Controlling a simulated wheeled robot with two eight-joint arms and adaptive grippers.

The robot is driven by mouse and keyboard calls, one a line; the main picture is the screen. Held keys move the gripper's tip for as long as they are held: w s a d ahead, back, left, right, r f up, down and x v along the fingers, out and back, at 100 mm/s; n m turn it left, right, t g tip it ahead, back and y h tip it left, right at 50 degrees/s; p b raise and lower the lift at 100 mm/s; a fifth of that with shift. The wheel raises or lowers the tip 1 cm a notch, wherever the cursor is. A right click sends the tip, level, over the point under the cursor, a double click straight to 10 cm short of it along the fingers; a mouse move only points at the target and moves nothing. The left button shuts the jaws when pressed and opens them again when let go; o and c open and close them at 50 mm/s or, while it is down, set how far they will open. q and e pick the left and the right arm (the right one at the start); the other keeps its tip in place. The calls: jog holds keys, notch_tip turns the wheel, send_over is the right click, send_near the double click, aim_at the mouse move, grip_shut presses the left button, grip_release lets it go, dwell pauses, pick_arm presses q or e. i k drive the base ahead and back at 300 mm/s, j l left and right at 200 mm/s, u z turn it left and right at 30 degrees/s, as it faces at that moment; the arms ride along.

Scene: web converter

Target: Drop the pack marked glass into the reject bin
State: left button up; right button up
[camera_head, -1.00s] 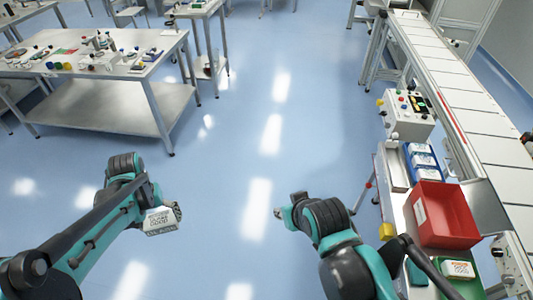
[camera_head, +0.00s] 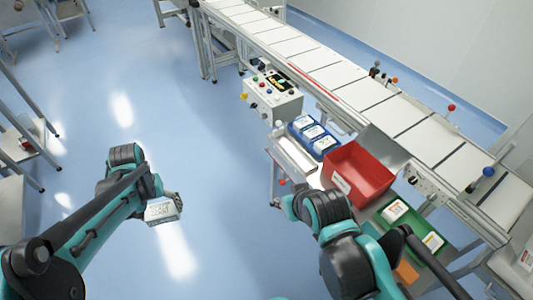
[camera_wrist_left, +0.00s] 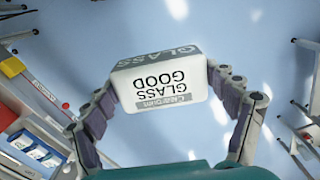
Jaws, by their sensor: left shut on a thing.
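My left gripper (camera_head: 165,205) is shut on a white pack (camera_head: 160,212) and holds it up over open floor. In the left wrist view the pack (camera_wrist_left: 160,85) sits between the two fingers (camera_wrist_left: 165,100), with "GLASS" and "GOOD" printed upside down on its face and a grey band on its edge. A red open bin (camera_head: 365,170) stands on the bench beside the conveyor, right of the left gripper and apart from it. No label naming it as the reject bin is legible. My right arm's end (camera_head: 290,203) is near the bench; its fingers cannot be made out.
A blue tray (camera_head: 298,126) with several white packs sits behind the red bin, and a green tray (camera_head: 418,228) with packs sits in front of it. A control box (camera_head: 272,98) and the conveyor (camera_head: 355,92) border the bench.

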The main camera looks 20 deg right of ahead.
aim_at(351, 180)
jog(key=i+z, duration=0.1)
jog(key=z, duration=0.35)
jog(key=i+z, duration=0.1)
jog(key=z, duration=0.35)
jog(key=i+z, duration=0.15)
jog(key=z, duration=0.3)
jog(key=i+z, duration=0.1)
jog(key=z, duration=0.35)
jog(key=j+z, duration=0.1)
jog(key=z, duration=0.35)
jog(key=i+j+z, duration=0.1)
jog(key=i+z, duration=0.15)
jog(key=z, duration=0.15)
jog(key=i+j+z, duration=0.2)
jog(key=z, duration=0.2)
